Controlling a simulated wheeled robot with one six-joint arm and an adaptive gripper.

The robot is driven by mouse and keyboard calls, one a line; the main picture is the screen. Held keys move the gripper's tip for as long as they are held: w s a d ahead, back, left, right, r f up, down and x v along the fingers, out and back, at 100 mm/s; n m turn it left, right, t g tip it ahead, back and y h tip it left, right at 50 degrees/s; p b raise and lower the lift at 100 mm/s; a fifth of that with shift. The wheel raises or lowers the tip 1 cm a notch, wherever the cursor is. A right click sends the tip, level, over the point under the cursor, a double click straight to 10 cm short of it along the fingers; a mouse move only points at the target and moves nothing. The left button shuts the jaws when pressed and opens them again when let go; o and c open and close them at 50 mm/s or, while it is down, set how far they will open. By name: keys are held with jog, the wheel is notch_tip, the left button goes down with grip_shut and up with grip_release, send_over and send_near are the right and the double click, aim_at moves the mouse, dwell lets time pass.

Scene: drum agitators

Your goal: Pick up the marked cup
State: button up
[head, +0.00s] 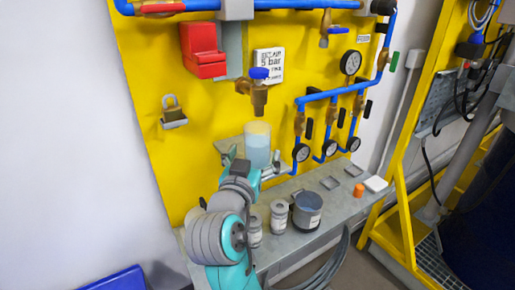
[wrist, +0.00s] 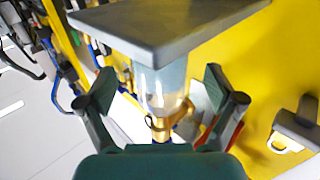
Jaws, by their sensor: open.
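A clear cup with pale blue in it (head: 258,145) stands on a small grey shelf (head: 227,146) in front of the yellow panel, below a brass tap. No mark on it can be made out. In the wrist view, which looks upside down, the clear cup (wrist: 162,88) sits between the two fingers of my gripper (wrist: 159,85), against the grey shelf plate (wrist: 165,24). The fingers are apart, one on each side, with visible gaps to the cup. In the head view my gripper (head: 268,172) is partly hidden by my arm, close to the cup's lower part.
The brass tap (head: 258,97) with a blue handle hangs just above the cup. On the grey bench below stand a dark pot (head: 307,212), two small canisters (head: 279,217) (head: 254,231) and an orange cap (head: 359,190). Blue pipes with gauges (head: 302,152) are to the right.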

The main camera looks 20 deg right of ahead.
aim_at(254, 153)
jog(key=x, duration=0.3)
jog(key=shift+w, duration=0.1)
jog(key=c, duration=1.4)
jog(key=shift+r, duration=0.15)
